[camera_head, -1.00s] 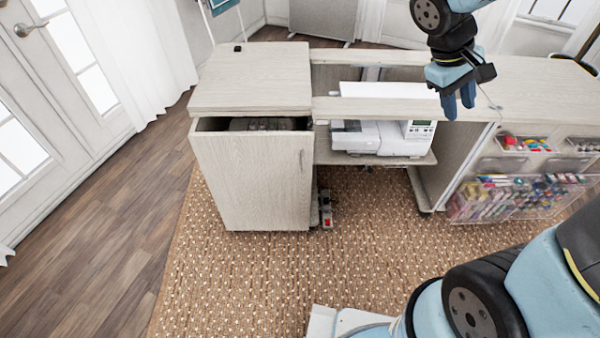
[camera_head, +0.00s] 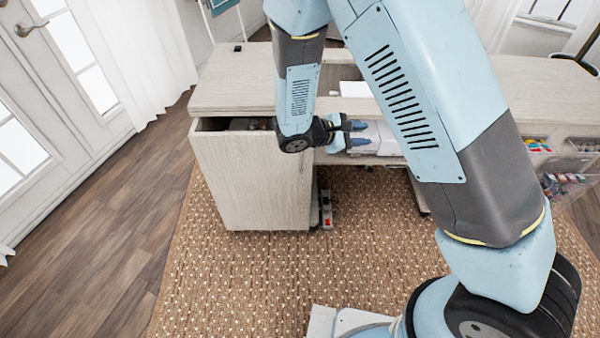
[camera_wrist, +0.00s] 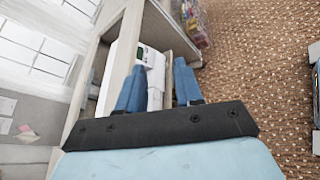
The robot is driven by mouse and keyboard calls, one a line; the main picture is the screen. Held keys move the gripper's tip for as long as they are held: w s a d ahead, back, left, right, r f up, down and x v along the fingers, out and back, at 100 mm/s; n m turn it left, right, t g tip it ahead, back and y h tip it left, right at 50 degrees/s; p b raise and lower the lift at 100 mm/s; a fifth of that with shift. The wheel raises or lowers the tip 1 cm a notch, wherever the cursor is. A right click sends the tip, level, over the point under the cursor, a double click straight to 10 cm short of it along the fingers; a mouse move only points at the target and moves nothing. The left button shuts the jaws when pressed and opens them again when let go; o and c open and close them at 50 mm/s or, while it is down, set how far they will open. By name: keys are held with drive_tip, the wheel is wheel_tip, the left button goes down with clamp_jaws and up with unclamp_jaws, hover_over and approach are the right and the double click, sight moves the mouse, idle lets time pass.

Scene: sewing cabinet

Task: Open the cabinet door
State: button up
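The cabinet door (camera_head: 245,190) is a pale wood front panel at the left of the sewing cabinet. It stands a little forward of the cabinet top (camera_head: 245,85), with a dark gap along its upper edge. My arm covers its upper right corner, and its handle is mostly hidden there. My gripper (camera_head: 358,134) is open and empty, just right of the door's upper right edge, with its blue fingers pointing right in front of the sewing machine. In the wrist view my gripper (camera_wrist: 160,78) also shows open, with its two fingers apart and nothing held.
A white sewing machine (camera_wrist: 152,62) sits in the cabinet's open middle bay, partly hidden by my arm in the head view. Clear drawers of craft supplies (camera_head: 565,185) are at the right. The patterned rug (camera_head: 240,275) before the door is clear.

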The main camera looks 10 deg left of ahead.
drive_tip(key=s+a+f+n+t+y, duration=0.35)
drive_tip(key=a+f+n, duration=0.25)
drive_tip(key=f, duration=0.3)
drive_tip(key=s+a+f+n+t+y, duration=0.3)
drive_tip(key=a+f+n+y, duration=0.25)
drive_tip(key=f, duration=0.25)
drive_tip(key=s+a+f+n+t+y, duration=0.35)
drive_tip(key=a+f+n, duration=0.2)
drive_tip(key=f, duration=0.35)
drive_tip(key=w, duration=1.4)
drive_tip(key=shift+w+a+n, duration=0.15)
drive_tip(key=shift+n, duration=0.25)
drive_tip(key=shift+r, duration=0.1)
drive_tip(key=shift+c, duration=0.4)
clamp_jaws()
